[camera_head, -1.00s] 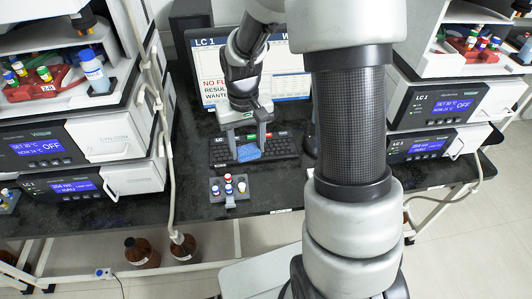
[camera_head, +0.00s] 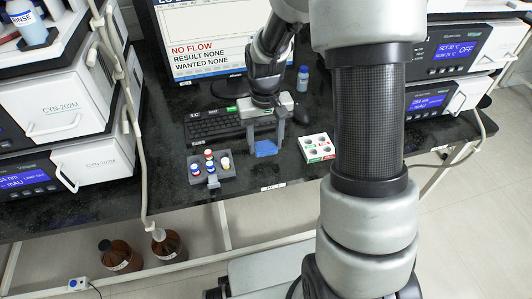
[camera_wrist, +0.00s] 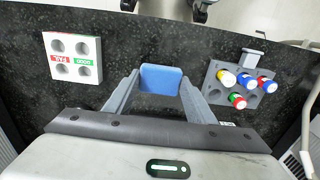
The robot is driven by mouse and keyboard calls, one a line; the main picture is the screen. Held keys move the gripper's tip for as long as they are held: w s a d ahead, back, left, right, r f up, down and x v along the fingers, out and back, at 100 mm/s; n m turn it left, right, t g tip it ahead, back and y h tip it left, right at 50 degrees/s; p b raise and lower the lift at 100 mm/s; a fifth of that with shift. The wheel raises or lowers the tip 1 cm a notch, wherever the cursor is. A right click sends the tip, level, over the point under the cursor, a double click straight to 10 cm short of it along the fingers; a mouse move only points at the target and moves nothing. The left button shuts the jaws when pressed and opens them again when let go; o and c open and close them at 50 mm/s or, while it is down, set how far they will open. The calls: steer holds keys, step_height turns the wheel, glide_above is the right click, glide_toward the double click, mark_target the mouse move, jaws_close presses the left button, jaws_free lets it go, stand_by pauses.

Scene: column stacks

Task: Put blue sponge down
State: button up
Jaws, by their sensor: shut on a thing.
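The blue sponge (camera_head: 266,148) is between the two fingers of my gripper (camera_head: 265,142), which is shut on it. In the wrist view the sponge (camera_wrist: 161,79) sits between the grey fingertips of my gripper (camera_wrist: 160,82), above the dark speckled bench top (camera_wrist: 150,40). In the head view the sponge is over the bench, in front of the keyboard (camera_head: 216,126). I cannot tell whether its lower edge touches the bench.
A grey rack (camera_head: 210,166) with several capped vials is left of the sponge. A white block (camera_head: 316,148) with round holes and red and green labels is to the right. A small blue bottle (camera_head: 303,79) and a monitor (camera_head: 215,45) are behind. Bench between rack and block is clear.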

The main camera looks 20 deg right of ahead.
mark_target(265, 145)
steer(key=shift+f+b, duration=0.4)
steer(key=shift+f, duration=1.45)
steer(key=shift+f, duration=0.2)
steer(key=o, duration=0.9)
steer(key=shift+o, duration=0.2)
steer(key=shift+r, duration=0.15)
